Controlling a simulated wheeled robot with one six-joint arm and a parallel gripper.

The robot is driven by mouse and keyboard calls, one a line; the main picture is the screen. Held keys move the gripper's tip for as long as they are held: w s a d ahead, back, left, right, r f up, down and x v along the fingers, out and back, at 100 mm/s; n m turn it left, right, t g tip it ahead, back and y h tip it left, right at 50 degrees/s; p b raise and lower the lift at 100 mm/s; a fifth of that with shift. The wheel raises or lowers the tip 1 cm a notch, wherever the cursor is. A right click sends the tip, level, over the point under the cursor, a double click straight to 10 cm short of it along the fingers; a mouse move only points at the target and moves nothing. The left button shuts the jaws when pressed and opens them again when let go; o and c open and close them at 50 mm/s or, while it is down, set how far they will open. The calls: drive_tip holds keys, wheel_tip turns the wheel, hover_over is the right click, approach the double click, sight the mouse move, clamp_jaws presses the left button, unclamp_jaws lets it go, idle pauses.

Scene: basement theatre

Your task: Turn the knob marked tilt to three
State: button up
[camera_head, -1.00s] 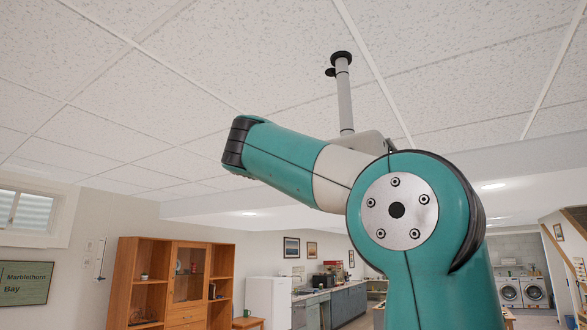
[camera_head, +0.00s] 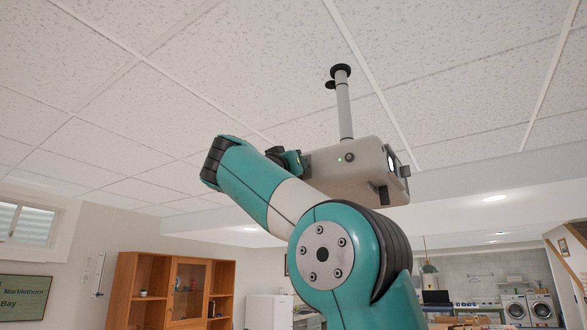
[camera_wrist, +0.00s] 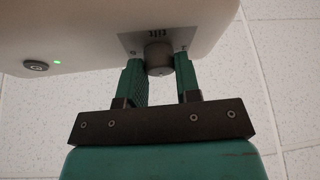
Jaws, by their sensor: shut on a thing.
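A beige projector (camera_head: 345,172) hangs from the ceiling; its lit lens faces right. In the wrist view the projector body (camera_wrist: 90,38) fills the top. A dark round knob (camera_wrist: 158,58) sits on a grey plate (camera_wrist: 128,42) there. My gripper (camera_wrist: 159,68) is shut on the knob, one green finger on each side. In the head view my gripper (camera_head: 291,158) is at the projector's left end, and the knob is hidden.
A grey pole (camera_head: 344,110) holds the projector to the tiled ceiling. A round button (camera_wrist: 36,66) with a green light (camera_wrist: 57,62) is left of the knob. A wooden cabinet (camera_head: 127,285) stands far off at lower left.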

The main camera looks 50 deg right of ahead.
drive_tip(key=shift+f, duration=0.15)
drive_tip(key=o, duration=0.9)
drive_tip(key=shift+b+v, duration=5.4)
drive_tip(key=shift+v, duration=3.25)
drive_tip(key=shift+w, duration=0.1)
